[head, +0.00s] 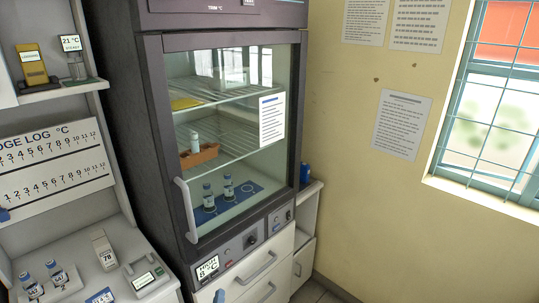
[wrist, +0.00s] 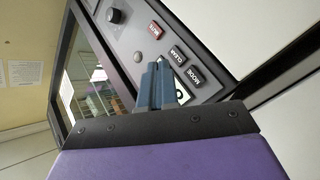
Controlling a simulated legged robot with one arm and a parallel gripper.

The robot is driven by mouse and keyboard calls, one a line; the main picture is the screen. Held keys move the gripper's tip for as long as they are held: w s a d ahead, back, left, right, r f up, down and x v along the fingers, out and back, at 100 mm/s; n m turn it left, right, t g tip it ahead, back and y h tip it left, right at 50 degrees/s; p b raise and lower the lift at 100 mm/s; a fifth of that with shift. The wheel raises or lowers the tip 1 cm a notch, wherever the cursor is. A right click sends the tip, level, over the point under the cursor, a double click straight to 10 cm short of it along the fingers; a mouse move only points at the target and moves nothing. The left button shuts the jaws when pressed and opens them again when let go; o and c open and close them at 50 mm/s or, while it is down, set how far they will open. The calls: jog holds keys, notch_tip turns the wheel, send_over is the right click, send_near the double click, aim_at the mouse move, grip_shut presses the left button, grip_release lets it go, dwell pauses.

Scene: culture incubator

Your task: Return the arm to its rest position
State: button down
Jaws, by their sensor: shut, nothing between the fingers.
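My gripper (wrist: 157,68) shows in the wrist view with its two blue-grey fingers together and nothing between them. It is in front of the incubator's control panel (wrist: 190,45), which has a red button, MODE and CLEAR buttons and a knob. The fingers partly cover the panel's display. I cannot tell the gap between fingers and panel. In the head view a small blue tip (head: 219,296) at the bottom edge looks like part of my gripper. The rest of my arm is out of that view. The incubator (head: 169,110) stands with its glass door shut.
Behind the glass, two vials (head: 228,188) stand on a blue mat (head: 240,204), and another vial stands at an orange rack (head: 204,155). A bench (head: 80,240) at the left holds vials and small devices. A barred window (head: 490,110) is at the right.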

jog(key=w+d+r+m+g, duration=0.4)
jog(key=w+r+g, duration=0.15)
jog(key=r, duration=0.45)
jog(key=s+d+r+m+g+y, duration=0.1)
jog(key=s+d+r+m+g, duration=0.1)
jog(key=s+d+r+g, duration=0.6)
jog(key=s+d+r+m+g, duration=0.1)
jog(key=s+d+r, duration=0.3)
jog(key=s, duration=0.9)
jog(key=s+d+r+m+g+h, duration=0.1)
jog(key=s+d+r+g, duration=0.2)
jog(key=s+d, duration=0.8)
jog(key=s+d+r+m+g+h, duration=0.1)
jog(key=s+d+r, duration=0.5)
jog(key=s, duration=0.8)
jog(key=shift+s+d+r+m+g, duration=0.2)
jog(key=shift+s+d+m+g, duration=0.25)
jog(key=shift+d+g, duration=0.55)
jog(key=shift+w+t, duration=0.1)
jog(key=shift+t, duration=0.15)
